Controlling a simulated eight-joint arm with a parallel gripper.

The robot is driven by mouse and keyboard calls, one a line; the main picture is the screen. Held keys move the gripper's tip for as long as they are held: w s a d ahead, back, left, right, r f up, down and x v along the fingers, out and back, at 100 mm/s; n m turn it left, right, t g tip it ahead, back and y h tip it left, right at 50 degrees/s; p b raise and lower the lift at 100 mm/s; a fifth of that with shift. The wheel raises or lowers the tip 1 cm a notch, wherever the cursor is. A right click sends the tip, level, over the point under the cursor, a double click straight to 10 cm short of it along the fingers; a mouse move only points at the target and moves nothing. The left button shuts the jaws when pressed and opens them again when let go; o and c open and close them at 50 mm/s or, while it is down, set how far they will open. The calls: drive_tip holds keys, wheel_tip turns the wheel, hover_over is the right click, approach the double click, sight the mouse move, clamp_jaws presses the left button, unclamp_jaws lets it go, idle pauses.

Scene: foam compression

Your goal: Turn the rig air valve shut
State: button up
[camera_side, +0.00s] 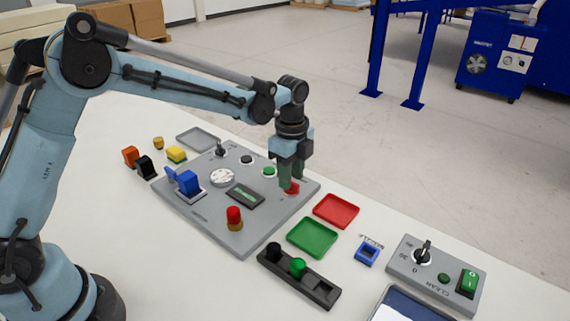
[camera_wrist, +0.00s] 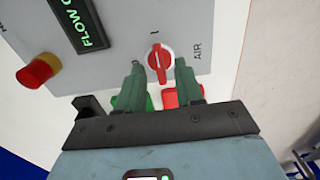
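The air valve is a red knob (camera_wrist: 159,64) beside the word AIR on the grey rig panel (camera_wrist: 118,60). In the wrist view its raised grip runs roughly up and down the picture, in line with a short mark above it. In the side view the red knob (camera_side: 293,188) shows at the panel's right end, partly hidden by my fingers. My gripper (camera_side: 289,184) points down over it. Its two green fingers are apart, one on each side of the knob in the wrist view, with a visible gap. I cannot tell how deep the fingertips reach.
The panel also carries a display (camera_side: 245,195), a blue block (camera_side: 187,183) and a red button (camera_side: 234,215). A red tray (camera_side: 336,210) and a green tray (camera_side: 313,237) lie close by. A CLEAN switch box (camera_side: 437,272) stands at the right.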

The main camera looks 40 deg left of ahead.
drive_tip(key=shift+f, duration=0.55)
clamp_jaws()
